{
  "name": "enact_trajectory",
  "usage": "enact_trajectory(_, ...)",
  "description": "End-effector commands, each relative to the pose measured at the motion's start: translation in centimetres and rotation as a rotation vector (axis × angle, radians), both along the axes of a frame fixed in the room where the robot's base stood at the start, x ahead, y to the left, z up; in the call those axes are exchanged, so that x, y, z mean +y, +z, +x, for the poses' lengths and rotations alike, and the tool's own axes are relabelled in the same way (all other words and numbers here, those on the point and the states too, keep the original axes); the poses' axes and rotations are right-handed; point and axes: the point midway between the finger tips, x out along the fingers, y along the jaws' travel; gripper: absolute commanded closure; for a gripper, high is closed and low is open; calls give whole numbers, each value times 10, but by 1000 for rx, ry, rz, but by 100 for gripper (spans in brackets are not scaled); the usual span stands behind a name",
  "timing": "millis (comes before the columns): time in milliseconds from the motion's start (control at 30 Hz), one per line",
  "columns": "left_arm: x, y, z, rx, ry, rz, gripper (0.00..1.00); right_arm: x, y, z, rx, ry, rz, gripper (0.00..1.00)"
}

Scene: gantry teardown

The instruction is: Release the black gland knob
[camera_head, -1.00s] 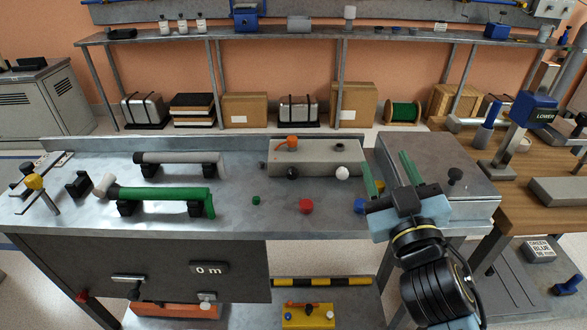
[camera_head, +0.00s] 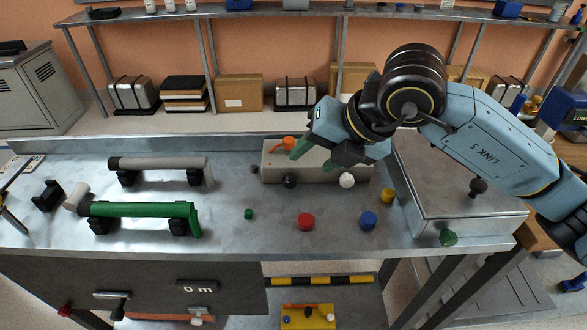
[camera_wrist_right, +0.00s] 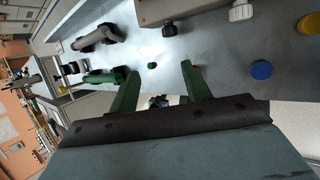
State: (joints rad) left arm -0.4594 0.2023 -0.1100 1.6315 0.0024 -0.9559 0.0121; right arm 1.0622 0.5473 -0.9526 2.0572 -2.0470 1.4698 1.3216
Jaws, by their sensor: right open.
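A round black knob (camera_head: 290,181) sits on the front of a long grey block (camera_head: 272,172), left of a white knob (camera_head: 347,180). It also shows at the top of the right wrist view (camera_wrist_right: 168,29), ahead of the fingers and clear of them. A second black knob (camera_head: 478,186) stands on the grey box at the right; I cannot tell from a label which is the gland knob. My right gripper (camera_head: 315,157) is open, its green fingers apart over the grey block. In the right wrist view nothing is between the fingers (camera_wrist_right: 160,70). My left gripper is not in view.
An orange lever (camera_head: 288,143) is on the block's top, close to my fingers. Red (camera_head: 306,221), blue (camera_head: 368,220), yellow (camera_head: 387,195) and small green (camera_head: 248,214) pieces stand on the bench. Grey (camera_head: 160,164) and green (camera_head: 140,210) tubes rest at left.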

Motion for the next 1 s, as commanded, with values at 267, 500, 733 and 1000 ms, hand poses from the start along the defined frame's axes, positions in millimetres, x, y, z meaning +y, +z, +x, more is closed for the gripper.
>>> enact_trajectory(267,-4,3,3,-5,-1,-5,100,-8,-16,16,-16,-57,-68,52)
enact_trajectory(500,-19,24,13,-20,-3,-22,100,13,-60,35,-15,-54,-67,52)
enact_trajectory(733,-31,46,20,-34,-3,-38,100,30,-94,51,-17,-52,-66,52)
enact_trajectory(1000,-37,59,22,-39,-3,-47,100,38,-111,60,-19,-51,-64,52)
